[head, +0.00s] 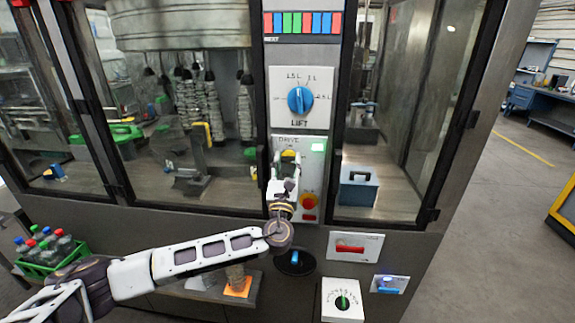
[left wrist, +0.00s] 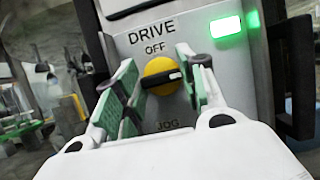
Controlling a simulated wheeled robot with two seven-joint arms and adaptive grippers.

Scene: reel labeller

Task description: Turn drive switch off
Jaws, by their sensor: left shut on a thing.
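The drive switch (left wrist: 158,72) is a round yellow knob with a dark bar across it. It sits on a panel (left wrist: 205,25) marked DRIVE, with OFF above the knob and JOG below. The white mark on the bar points to the right, away from OFF. In the head view the yellow knob (head: 289,156) shows just above my left gripper (head: 286,172). A green lamp (left wrist: 225,27) is lit at the panel's upper right. My right gripper is not in view.
A blue LIFT dial (head: 300,100) is above the drive panel. A red button (head: 309,202) sits close to the right of my gripper. Below are a black dial (head: 295,262), a red handle (head: 350,249) and a white dial plate (head: 342,300). A green crate (head: 40,265) holds bottles at left.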

